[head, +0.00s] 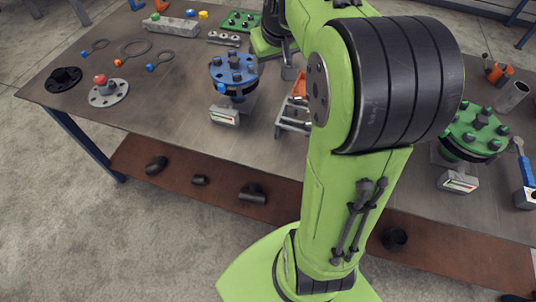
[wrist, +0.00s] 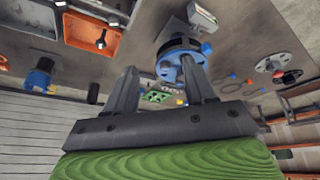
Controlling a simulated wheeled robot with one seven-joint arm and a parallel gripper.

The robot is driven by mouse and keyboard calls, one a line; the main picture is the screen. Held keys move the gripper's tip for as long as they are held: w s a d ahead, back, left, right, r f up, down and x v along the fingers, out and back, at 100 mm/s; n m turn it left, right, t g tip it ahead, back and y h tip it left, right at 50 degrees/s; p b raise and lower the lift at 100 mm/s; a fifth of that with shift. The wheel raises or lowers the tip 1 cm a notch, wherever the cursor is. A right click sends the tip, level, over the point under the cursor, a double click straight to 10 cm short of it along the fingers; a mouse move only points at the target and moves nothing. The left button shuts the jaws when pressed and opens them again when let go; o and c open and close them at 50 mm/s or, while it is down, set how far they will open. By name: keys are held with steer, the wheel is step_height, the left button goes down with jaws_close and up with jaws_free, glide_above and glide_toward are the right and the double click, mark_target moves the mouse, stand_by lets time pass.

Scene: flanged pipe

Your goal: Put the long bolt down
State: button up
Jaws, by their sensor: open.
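My gripper (wrist: 160,78) is open in the wrist view, with nothing visible between its two fingers. I cannot identify the long bolt for certain. A small bolt-like piece (wrist: 101,41) with a pale head is at the orange tray (wrist: 82,35) in the wrist view, left of the fingers and apart from them. In the head view, slim grey pieces like bolts (head: 224,41) lie flat near the table's back. My arm hides part of the table.
The table (head: 165,100) also holds a green flange (head: 476,133) at right, a round grey flange with a red knob (head: 108,92), a black flange (head: 63,79) and several ring tools at left. Dark pipe pieces (head: 252,193) lie on the lower shelf.

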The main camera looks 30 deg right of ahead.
steer(key=s+a+f+n, duration=0.1)
steer(key=s+a, duration=0.6)
steer(key=s, duration=0.3)
steer(key=s+a+f+n+t+y, duration=0.1)
steer(key=s+a, duration=0.6)
steer(key=s, duration=0.3)
steer(key=shift+s+a+f, duration=0.15)
steer(key=shift+s+a, duration=0.2)
steer(key=shift+s, duration=0.05)
steer(key=shift+d, duration=0.15)
